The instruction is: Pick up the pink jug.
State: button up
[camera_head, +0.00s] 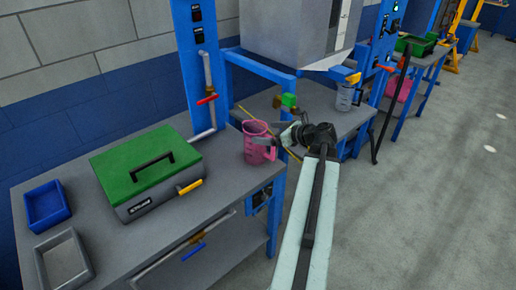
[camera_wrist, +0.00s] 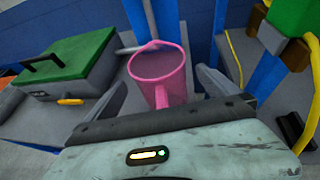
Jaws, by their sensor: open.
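The pink jug (camera_head: 257,143) stands upright on the grey workbench near its right end, beside a blue post. In the wrist view the pink jug (camera_wrist: 160,76) is in the middle, with its handle towards me. My gripper (camera_head: 268,137) is at the jug from the right in the head view, and its fingers partly overlap the jug there. In the wrist view my gripper (camera_wrist: 163,88) is open, with one finger to each side of the jug. I cannot tell whether either finger touches it.
A toolbox with a green lid (camera_head: 148,167) stands left of the jug. A blue tray (camera_head: 47,205) and a grey tray (camera_head: 65,262) lie at the bench's left end. A clear jug (camera_head: 345,97) stands on the bench behind. Open floor (camera_head: 440,190) lies to the right.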

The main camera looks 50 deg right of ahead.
aim_at(258, 132)
jog(key=b+x, duration=0.1)
jog(key=x, duration=0.4)
jog(key=shift+w+a+b, duration=0.1)
jog(key=shift+b, duration=0.3)
jog(key=c, duration=1.7)
jog(key=shift+r, duration=0.1)
jog(key=shift+c, duration=0.2)
